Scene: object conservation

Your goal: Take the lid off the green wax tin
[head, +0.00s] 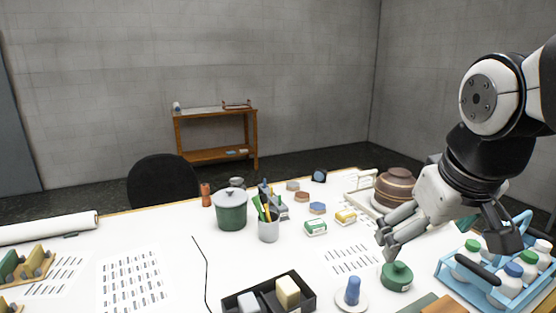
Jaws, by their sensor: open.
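A small round green tin (397,277) with a knobbed green lid stands on the white table at the right front; I take it to be the wax tin. Its lid appears to be on. My gripper (387,238) is open and empty. Its fingers point down and to the left, above and a little behind the tin in the picture. They look apart from the lid knob, though the exact gap is hard to judge from this view.
A blue carrier (452,276) with white bottles stands right of the tin. A blue-knobbed object on a white dish (345,303) and a black tray (237,300) are to its left. A brown striped pot (396,184) is behind my gripper. A larger green pot (231,212) stands further left.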

